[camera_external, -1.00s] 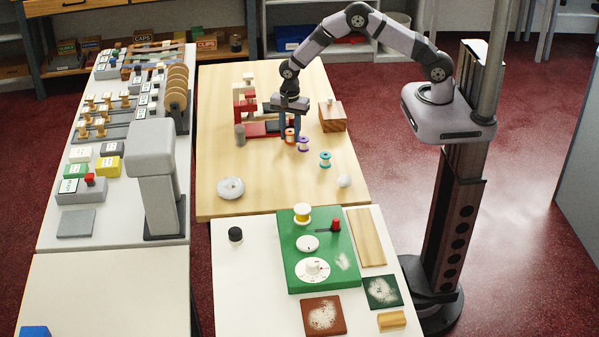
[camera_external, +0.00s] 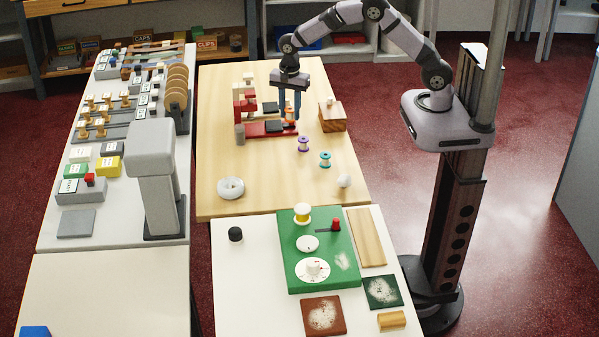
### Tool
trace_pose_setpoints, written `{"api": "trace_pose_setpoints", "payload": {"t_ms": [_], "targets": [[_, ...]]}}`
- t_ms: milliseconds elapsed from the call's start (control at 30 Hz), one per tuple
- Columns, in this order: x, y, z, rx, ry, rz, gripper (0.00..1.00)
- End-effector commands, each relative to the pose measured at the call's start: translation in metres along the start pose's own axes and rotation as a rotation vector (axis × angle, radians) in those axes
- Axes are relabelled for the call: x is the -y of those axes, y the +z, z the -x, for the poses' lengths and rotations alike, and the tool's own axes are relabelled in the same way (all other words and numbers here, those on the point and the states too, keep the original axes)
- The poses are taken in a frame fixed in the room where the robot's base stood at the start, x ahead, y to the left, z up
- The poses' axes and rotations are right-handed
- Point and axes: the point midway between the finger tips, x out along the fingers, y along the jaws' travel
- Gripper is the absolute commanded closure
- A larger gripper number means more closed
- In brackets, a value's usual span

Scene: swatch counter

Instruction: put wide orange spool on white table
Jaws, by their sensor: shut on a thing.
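My gripper (camera_external: 289,114) is shut on the orange spool (camera_external: 290,115) and holds it upright, apparently raised above the wooden table (camera_external: 250,190). The fingers partly cover the spool. A white-topped table (camera_external: 235,285) stands in front of the wooden table, and another plain white top (camera_external: 110,295) lies at the lower left. I cannot tell which one the task names. A purple spool (camera_external: 303,144) and a teal spool (camera_external: 325,159) stand on the wooden table, right of and nearer than my gripper. A yellow spool (camera_external: 302,214) stands on the green board (camera_external: 295,270).
A red-and-white device (camera_external: 247,105) is close left of my gripper, a wooden block (camera_external: 332,116) to its right. A white ring (camera_external: 230,187) lies near the wooden table's front. The front white table also carries a black knob (camera_external: 235,234); its left front is clear.

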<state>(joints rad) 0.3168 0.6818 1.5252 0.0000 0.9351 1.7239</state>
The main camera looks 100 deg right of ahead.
Motion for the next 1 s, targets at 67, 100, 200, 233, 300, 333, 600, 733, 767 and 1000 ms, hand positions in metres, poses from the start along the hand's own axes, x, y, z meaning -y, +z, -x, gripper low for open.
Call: {"api": "trace_pose_setpoints", "payload": {"t_ms": [67,100,200,233,300,333,600,733,767,1000], "targets": [[0.000,0.000,0.005,0.000,-0.002,0.000,0.95],[0.000,0.000,0.006,0.000,-0.001,0.000,0.95],[0.000,0.000,0.008,0.000,0.000,0.000,0.95],[0.000,0.000,0.008,0.000,0.000,0.000,0.95],[0.000,0.000,0.008,0.000,0.000,0.000,0.95],[0.000,0.000,0.008,0.000,0.000,0.005,0.95],[-0.013,0.014,0.006,0.000,-0.001,0.202,0.95],[-0.026,0.027,0.004,0.000,0.000,0.412,0.95],[-0.030,0.030,0.003,0.000,0.000,0.468,0.95],[-0.065,0.056,-0.002,0.000,0.000,0.960,0.95]]}}
